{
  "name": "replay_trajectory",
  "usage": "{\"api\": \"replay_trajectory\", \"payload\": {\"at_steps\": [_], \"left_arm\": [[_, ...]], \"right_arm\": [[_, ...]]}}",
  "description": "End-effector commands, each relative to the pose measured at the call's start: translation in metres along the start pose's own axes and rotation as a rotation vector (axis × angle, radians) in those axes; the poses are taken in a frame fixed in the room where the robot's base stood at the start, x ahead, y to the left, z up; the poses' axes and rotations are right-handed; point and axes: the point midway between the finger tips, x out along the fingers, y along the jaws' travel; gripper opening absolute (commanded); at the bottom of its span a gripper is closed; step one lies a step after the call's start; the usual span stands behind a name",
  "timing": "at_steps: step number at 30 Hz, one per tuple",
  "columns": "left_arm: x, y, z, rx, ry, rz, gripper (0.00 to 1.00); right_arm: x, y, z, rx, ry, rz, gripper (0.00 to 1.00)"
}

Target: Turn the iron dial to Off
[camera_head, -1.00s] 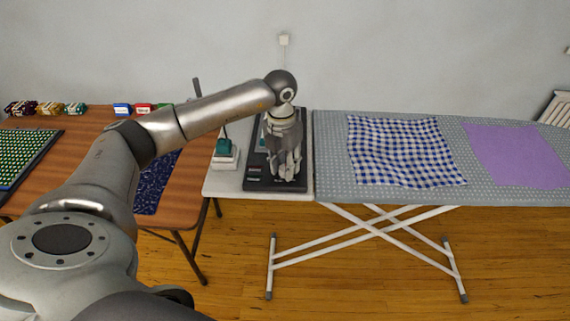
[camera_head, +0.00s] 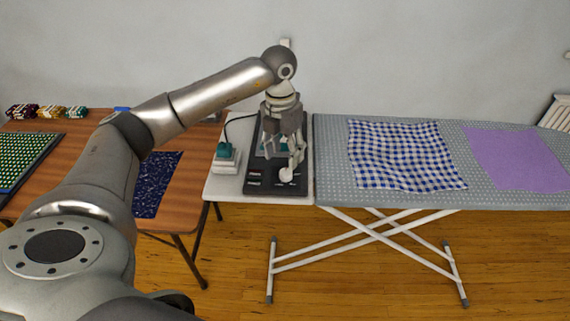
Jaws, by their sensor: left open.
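The black panel (camera_head: 262,178), with small labels on its front part, lies on the white side table left of the ironing board. A pale round knob (camera_head: 287,174), which looks like the dial, sits on its front right part. I cannot read its setting. My left gripper (camera_head: 283,157) points down over the panel with its fingers open. The fingers are just above and behind the knob, and I cannot tell whether one touches it. A teal thing, perhaps the iron, is mostly hidden behind the gripper. My right gripper is not in view.
A teal item (camera_head: 225,151) with a black cord stands on a white base left of the panel. The ironing board (camera_head: 335,195) on the right holds a blue checked cloth (camera_head: 402,155) and a purple cloth (camera_head: 517,158). A brown table (camera_head: 185,205) is at left.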

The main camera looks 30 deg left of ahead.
Motion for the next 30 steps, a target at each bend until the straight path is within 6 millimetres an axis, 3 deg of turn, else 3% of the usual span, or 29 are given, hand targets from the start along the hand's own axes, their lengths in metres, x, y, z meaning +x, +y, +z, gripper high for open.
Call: {"api": "replay_trajectory", "payload": {"at_steps": [3,10,30], "left_arm": [[-0.027,0.000,0.001,0.000,-0.004,0.000,0.52],[-0.056,0.000,0.000,-0.001,-0.001,0.000,0.52],[-0.060,-0.002,0.000,0.004,-0.001,-0.006,0.52]], "right_arm": [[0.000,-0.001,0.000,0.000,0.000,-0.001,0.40],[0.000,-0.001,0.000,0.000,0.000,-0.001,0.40],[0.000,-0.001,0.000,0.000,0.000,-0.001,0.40]]}}
